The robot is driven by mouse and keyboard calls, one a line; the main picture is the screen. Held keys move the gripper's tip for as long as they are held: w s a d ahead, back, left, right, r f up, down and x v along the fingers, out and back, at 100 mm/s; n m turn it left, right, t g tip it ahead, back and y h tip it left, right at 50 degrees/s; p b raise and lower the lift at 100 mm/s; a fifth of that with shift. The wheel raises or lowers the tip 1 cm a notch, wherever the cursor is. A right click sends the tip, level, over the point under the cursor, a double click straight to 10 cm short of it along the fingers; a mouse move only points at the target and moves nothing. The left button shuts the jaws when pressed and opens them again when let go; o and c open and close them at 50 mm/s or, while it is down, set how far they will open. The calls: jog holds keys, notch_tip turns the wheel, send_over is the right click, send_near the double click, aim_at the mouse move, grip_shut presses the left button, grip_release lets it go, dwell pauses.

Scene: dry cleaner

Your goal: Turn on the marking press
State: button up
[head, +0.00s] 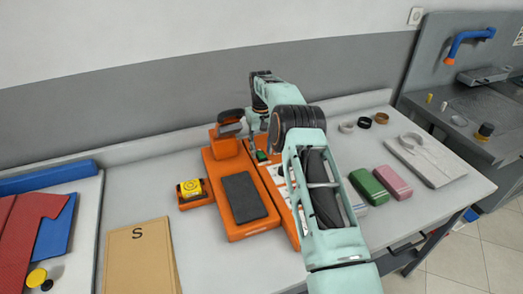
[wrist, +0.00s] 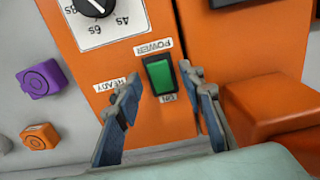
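The orange marking press (head: 221,180) stands on the table, with a dark flat pad (head: 245,196) on it. Its orange control panel (wrist: 75,45) fills much of the wrist view. A green rocker switch (wrist: 160,76) in a black frame sits under a POWER label; a small label at its lower end is partly legible. The green switch also shows in the head view (head: 262,156). My gripper (wrist: 160,92) is open and empty, its two fingers on either side of the switch. I cannot tell whether they touch the panel. The left finger partly covers the READY indicator.
A timer dial (wrist: 97,6) is above the switch. Purple (wrist: 39,79) and orange (wrist: 40,136) knob-like pieces lie left of the panel. A yellow-topped button box (head: 190,190) is left of the press. Green (head: 368,187) and pink (head: 392,183) blocks lie right.

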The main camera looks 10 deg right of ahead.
aim_at(261, 155)
notch_tip(261, 155, up, 12)
jog(key=shift+f, duration=0.2)
dwell(0.4)
